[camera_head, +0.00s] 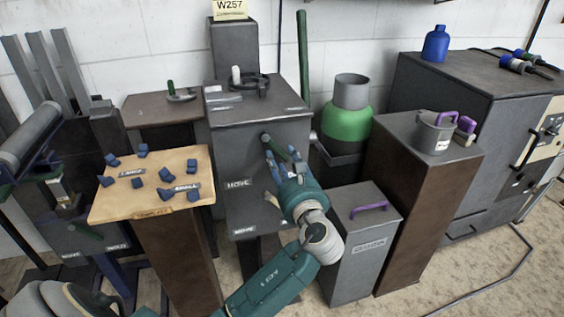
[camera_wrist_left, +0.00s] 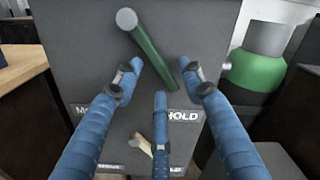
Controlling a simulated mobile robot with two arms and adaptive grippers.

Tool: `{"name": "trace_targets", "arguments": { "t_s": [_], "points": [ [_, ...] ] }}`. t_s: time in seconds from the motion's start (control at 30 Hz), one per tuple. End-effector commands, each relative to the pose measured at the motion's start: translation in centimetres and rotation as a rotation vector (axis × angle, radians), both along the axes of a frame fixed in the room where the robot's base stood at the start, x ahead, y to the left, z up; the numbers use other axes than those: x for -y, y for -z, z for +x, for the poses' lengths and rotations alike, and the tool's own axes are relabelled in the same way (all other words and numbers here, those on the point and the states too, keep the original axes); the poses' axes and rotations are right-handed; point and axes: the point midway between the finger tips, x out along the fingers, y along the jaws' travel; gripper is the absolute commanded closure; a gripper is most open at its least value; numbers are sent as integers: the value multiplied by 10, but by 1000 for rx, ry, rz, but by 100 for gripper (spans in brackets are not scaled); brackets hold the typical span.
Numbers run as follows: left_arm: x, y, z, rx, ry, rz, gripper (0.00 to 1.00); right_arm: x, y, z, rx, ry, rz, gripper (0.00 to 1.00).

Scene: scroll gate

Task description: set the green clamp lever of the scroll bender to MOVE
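The green clamp lever (camera_wrist_left: 150,52) is on the front of a dark grey cabinet (camera_head: 263,210). It slants from a round grey end at upper left down to the right, its lower end near the HOLD label (camera_wrist_left: 182,115). In the head view only a bit of the lever (camera_head: 276,148) shows beside my fingers. The MOVE label (camera_head: 237,184) is to the left, partly hidden by a finger in the wrist view. My left gripper (camera_wrist_left: 161,82) is open, its blue fingers spread around the lever's lower end; contact is not clear. My right gripper is not in view.
Below in the wrist view is a cream-coloured handle (camera_wrist_left: 141,144). Left stands a table (camera_head: 150,211) with blue pieces; right, a grey box with a purple handle (camera_head: 369,210) and a brown pedestal (camera_head: 409,200) with a bucket. Another machine at far left carries a green lever (camera_head: 85,232).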

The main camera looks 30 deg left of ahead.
Motion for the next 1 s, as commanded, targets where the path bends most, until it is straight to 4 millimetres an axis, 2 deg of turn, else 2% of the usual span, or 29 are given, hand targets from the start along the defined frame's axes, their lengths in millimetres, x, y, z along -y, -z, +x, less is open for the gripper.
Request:
{"name": "trace_targets", "arguments": {
  "t_s": [0.13,0.4,0.6,0.87,1.0],
  "points": [
    [-5,0,5,1,1,-1,60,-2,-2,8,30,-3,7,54],
    [-6,0,5,0,1,-1,60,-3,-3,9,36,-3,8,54],
    [-6,0,5,0,1,-1,100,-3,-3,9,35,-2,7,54],
    [-6,0,5,-1,1,-1,100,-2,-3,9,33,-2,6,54],
    [-8,0,5,-8,0,4,100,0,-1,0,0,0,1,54]
  ]
}}
